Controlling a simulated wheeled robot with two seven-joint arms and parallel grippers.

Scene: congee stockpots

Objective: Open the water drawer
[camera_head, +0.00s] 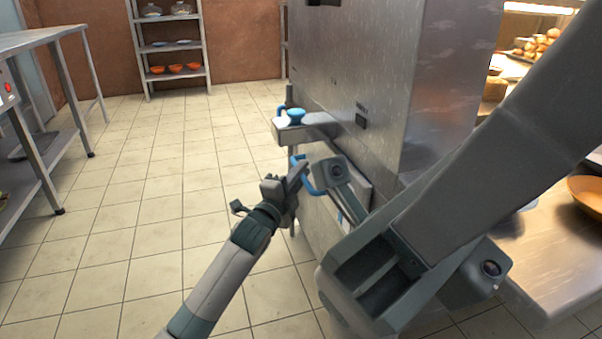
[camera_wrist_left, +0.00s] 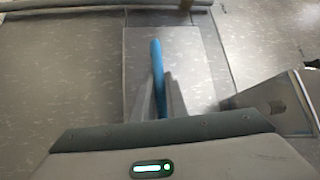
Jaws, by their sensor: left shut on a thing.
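The water drawer has a curved blue handle (camera_head: 309,188) low on the side of the tall steel cabinet (camera_head: 350,60). My left gripper (camera_head: 300,172) is at this handle, with its fingers closed around it. In the left wrist view the blue handle (camera_wrist_left: 157,70) rises between the two grey fingers (camera_wrist_left: 161,98), in front of a pale grey panel (camera_wrist_left: 200,60). Much of the drawer front is hidden by my arm parts, so I cannot tell how far it stands out. My right arm crosses the right side of the head view; I see no fingers of its gripper.
A steel table (camera_head: 40,38) stands at the left and a shelf rack (camera_head: 172,49) at the back. A counter (camera_head: 545,270) is at the right. The tiled floor (camera_head: 150,190) left of the cabinet is clear.

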